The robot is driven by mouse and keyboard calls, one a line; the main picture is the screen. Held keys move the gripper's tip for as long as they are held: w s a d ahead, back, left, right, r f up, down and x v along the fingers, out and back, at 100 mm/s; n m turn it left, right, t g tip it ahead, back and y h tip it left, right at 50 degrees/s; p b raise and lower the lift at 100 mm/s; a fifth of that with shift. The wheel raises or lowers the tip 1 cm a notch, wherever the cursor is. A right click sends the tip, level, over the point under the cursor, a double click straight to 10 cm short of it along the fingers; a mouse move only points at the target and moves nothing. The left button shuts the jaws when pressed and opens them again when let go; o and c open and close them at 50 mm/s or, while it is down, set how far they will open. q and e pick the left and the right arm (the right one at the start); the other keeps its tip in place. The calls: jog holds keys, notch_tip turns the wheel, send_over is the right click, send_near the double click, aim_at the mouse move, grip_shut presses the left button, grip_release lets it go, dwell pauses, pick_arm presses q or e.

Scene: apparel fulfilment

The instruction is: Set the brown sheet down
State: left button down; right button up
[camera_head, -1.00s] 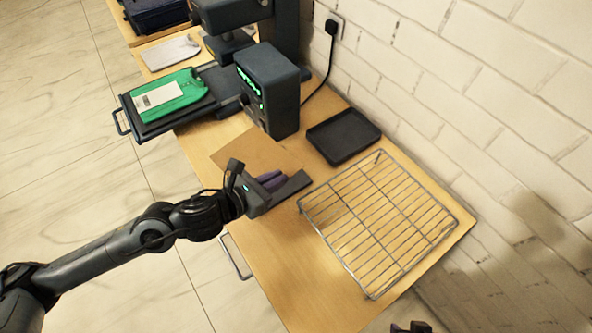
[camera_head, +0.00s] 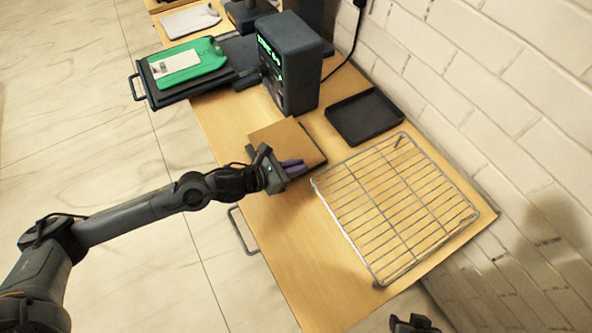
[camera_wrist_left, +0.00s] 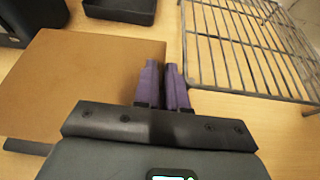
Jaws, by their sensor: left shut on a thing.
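The brown sheet (camera_head: 284,143) is a flat, square tan piece over the wooden table, between the black machine and the wire rack. My left gripper (camera_head: 293,166) is shut on its near right edge. In the left wrist view the sheet (camera_wrist_left: 75,85) extends left from the purple fingers (camera_wrist_left: 164,85), which are nearly together. I cannot tell whether the sheet touches the table. My right gripper (camera_head: 412,325) shows only partly at the bottom edge, and its jaws cannot be read.
A wire rack (camera_head: 395,208) covers the table's near right part. A black tray (camera_head: 364,116) lies behind it. The black machine (camera_head: 290,65) with a green display stands beyond the sheet. Bare table (camera_head: 290,235) shows in front.

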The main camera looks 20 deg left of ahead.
pick_arm(q)
jog(key=shift+w+a+f, duration=0.25)
jog(key=shift+w+f, duration=0.2)
jog(key=shift+w, duration=0.15)
jog(key=shift+f+b, duration=0.4)
jog(key=shift+f, duration=1.55)
jog(key=c, duration=1.2)
grip_release()
jog(key=shift+s, duration=0.1)
